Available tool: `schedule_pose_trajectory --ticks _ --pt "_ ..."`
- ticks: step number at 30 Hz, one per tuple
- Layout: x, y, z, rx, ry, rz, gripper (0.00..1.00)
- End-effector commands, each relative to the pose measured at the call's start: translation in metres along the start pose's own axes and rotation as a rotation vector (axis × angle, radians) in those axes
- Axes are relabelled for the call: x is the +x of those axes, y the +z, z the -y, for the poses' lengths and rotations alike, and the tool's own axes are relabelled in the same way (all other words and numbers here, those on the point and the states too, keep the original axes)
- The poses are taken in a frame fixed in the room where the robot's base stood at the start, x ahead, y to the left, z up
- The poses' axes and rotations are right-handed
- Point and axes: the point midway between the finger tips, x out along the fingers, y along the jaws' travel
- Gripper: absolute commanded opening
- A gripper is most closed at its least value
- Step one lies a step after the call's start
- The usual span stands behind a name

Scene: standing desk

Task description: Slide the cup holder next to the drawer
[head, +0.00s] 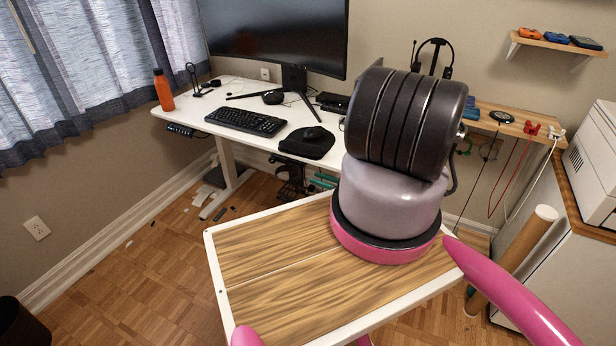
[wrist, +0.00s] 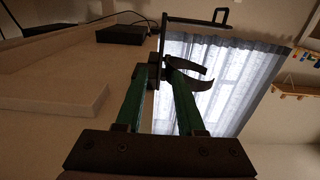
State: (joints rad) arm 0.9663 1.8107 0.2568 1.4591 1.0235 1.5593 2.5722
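The black cup holder, with curved arms, hangs under the front edge of the desk in the head view (head: 290,177). In the wrist view its curved arms (wrist: 190,74) are just beyond the fingertips. My gripper (head: 322,181) is mostly hidden behind my arm in the head view. In the wrist view my gripper (wrist: 158,85) has its two green fingers apart, with a dark part of the holder at or between the tips. Contact there is unclear. A dark unit (head: 181,130) under the desk's left front edge may be the drawer; I cannot tell for sure.
The white desk (head: 195,105) carries a keyboard (head: 245,121), a mouse on a black pad (head: 308,142), a monitor (head: 275,35) and an orange bottle (head: 163,90). Floor in front of the desk's left part is mostly clear, with small scraps near the left desk leg.

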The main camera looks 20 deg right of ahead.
Motion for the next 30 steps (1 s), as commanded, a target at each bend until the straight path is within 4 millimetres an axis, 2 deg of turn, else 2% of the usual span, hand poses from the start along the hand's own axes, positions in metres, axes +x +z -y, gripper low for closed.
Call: schedule_pose_trajectory --ticks 3,6,17,20,21,23,25,28,30 --pt "-0.02 0.0 0.0 0.0 0.001 0.001 0.38" --pt "-0.03 0.0 0.0 0.0 0.001 0.0 0.38" --pt "-0.037 0.0 0.0 0.0 0.0 0.0 0.38" --pt "-0.037 0.0 0.002 -0.011 -0.01 0.006 0.03" --pt "-0.035 0.001 0.006 -0.029 -0.027 0.016 0.0" --pt "-0.033 0.004 0.018 -0.084 -0.078 0.046 0.0" --pt "-0.031 0.009 0.041 -0.201 -0.184 0.101 0.0" --pt "-0.038 0.023 0.088 -0.479 -0.438 0.191 0.0" --pt "-0.053 0.034 0.118 -0.715 -0.654 0.227 0.0"
